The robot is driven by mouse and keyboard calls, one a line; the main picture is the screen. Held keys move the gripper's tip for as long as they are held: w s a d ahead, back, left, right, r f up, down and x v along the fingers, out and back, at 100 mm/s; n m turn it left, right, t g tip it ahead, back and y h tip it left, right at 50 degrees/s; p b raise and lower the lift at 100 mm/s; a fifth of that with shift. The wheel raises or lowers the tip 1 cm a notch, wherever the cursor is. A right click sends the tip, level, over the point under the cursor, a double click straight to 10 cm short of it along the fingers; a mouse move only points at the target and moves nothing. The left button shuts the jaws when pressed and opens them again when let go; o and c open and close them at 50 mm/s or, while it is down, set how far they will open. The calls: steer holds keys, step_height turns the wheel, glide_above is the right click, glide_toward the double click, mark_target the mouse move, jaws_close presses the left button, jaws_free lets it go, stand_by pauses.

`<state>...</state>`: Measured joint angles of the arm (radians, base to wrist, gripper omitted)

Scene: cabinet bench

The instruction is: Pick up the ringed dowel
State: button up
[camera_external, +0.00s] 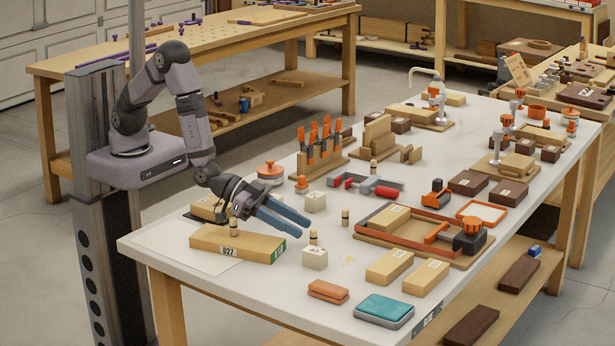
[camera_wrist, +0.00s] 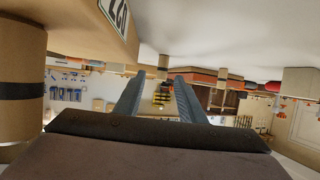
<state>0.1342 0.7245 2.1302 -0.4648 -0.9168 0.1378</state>
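Several short wooden dowels with a dark ring stand upright; the frames do not mark one as the task's. One dowel (camera_external: 233,227) stands on the long wooden block labelled D27 (camera_external: 218,245). Another dowel (camera_external: 313,237) stands on the bench by the cube, a third (camera_external: 345,217) farther right, one more (camera_external: 373,167) farther back. My gripper (camera_external: 297,222) is open and empty, tilted low over the bench just right of the block.
Pale cubes stand in front (camera_external: 315,258) and behind (camera_external: 315,201) my gripper. An orange-framed wooden tray (camera_external: 385,232) lies to the right, a red clamp (camera_external: 368,186) behind. A teal-topped box (camera_external: 384,309) and an orange block (camera_external: 328,291) lie near the front edge.

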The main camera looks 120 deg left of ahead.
mark_target(313, 229)
steer(key=shift+p+x, duration=0.7)
steer(key=shift+x, duration=1.9)
steer(key=shift+a, duration=0.15)
jaws_close()
steer(key=shift+r, duration=0.1)
